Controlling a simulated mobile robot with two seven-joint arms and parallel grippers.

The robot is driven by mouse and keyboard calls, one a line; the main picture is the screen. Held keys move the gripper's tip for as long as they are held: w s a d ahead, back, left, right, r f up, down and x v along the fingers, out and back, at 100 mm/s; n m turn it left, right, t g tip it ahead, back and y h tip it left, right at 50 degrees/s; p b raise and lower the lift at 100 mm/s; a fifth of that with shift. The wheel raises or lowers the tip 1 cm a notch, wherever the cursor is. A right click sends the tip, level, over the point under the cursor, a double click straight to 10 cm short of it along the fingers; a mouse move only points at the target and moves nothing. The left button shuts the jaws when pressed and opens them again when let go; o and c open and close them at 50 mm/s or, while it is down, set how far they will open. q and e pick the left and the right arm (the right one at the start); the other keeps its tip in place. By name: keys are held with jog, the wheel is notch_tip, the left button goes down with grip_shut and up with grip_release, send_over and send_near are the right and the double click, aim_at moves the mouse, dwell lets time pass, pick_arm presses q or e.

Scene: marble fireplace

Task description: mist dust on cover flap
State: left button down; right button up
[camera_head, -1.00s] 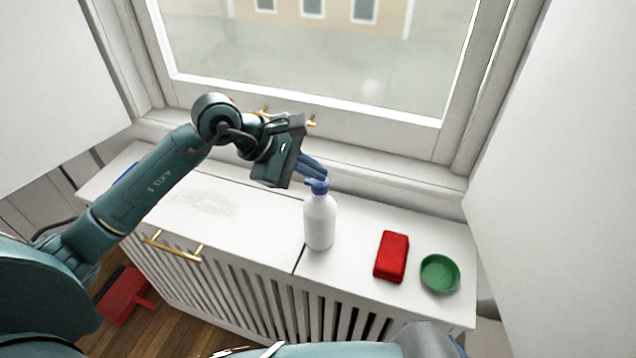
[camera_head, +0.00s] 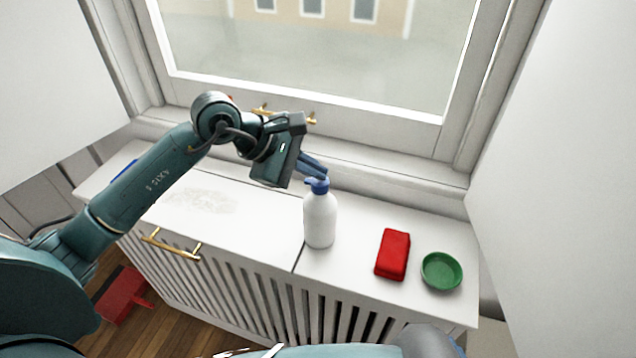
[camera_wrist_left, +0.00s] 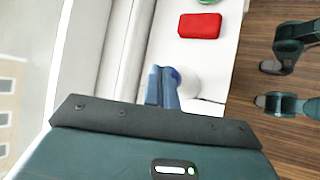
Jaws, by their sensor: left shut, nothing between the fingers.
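A white spray bottle (camera_head: 320,219) with a blue head (camera_head: 316,185) stands upright on the white radiator cover (camera_head: 262,236). A grey dust patch (camera_head: 204,201) lies on the left part of the cover top, the flap with a brass handle (camera_head: 172,246) at its front edge. My left gripper (camera_head: 322,172) is shut and empty, its blue fingertips right at the bottle's head; I cannot tell whether they touch it. In the left wrist view the fingers (camera_wrist_left: 162,90) partly cover the bottle (camera_wrist_left: 188,84). My right gripper does not show clearly in the head view.
A red block (camera_head: 392,254) and a green dish (camera_head: 441,271) sit right of the bottle. A blue item (camera_head: 124,169) lies at the far left end, partly behind my arm. A red dustpan (camera_head: 122,296) is on the floor. The window (camera_head: 310,60) rises behind the cover.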

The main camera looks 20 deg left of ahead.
aim_at(314, 181)
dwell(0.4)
pick_arm(q)
jog(key=shift+r, duration=0.45)
jog(key=shift+r+p, duration=1.4)
jog(key=shift+r, duration=1.55)
